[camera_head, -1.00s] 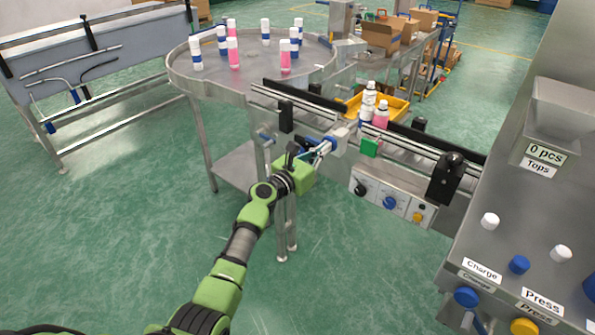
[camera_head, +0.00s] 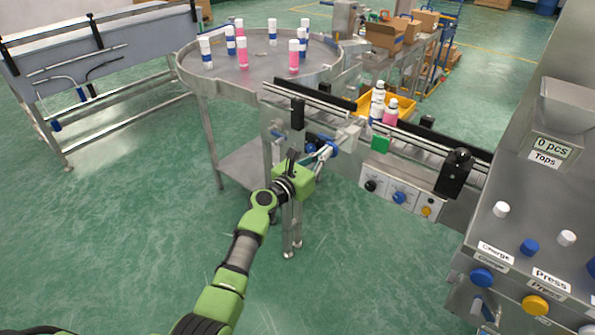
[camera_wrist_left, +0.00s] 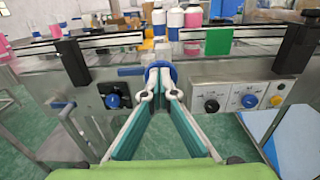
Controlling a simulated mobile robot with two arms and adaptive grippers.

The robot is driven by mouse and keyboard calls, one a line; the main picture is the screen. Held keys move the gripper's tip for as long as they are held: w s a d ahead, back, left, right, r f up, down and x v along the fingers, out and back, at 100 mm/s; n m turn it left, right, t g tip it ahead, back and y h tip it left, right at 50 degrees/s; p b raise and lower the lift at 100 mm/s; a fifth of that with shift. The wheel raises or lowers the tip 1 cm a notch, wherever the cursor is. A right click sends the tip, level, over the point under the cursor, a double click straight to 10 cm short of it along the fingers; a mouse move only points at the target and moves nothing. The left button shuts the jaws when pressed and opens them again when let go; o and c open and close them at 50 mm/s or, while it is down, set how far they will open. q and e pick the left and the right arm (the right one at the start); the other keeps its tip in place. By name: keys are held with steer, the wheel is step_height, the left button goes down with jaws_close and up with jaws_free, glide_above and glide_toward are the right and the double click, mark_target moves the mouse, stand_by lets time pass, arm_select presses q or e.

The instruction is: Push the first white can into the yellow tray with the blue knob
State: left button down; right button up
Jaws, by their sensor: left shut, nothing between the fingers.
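My left gripper (camera_head: 326,148) is shut and empty, at the front side of the conveyor. In the left wrist view its fingertips (camera_wrist_left: 160,70) meet in front of a blue knob (camera_wrist_left: 172,70) on a pale rod; whether they touch it cannot be told. The blue knob (camera_head: 331,143) also shows in the head view. White cans with blue bands (camera_head: 377,94) and a pink can (camera_head: 391,112) stand on the conveyor beyond the rod. The yellow tray (camera_head: 404,103) lies behind them, partly hidden. My right gripper is not in view.
A round steel table (camera_head: 215,75) with several blue and pink cans stands at the back left. A green block (camera_head: 380,144) and a control panel (camera_head: 398,195) sit on the conveyor's front, right of my gripper. A press console (camera_head: 520,220) stands at the right.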

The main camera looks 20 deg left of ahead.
arm_select(q)
steer(key=v, duration=0.8)
steer(key=shift+d+f+p, duration=0.15)
steer(key=shift+p, duration=0.2)
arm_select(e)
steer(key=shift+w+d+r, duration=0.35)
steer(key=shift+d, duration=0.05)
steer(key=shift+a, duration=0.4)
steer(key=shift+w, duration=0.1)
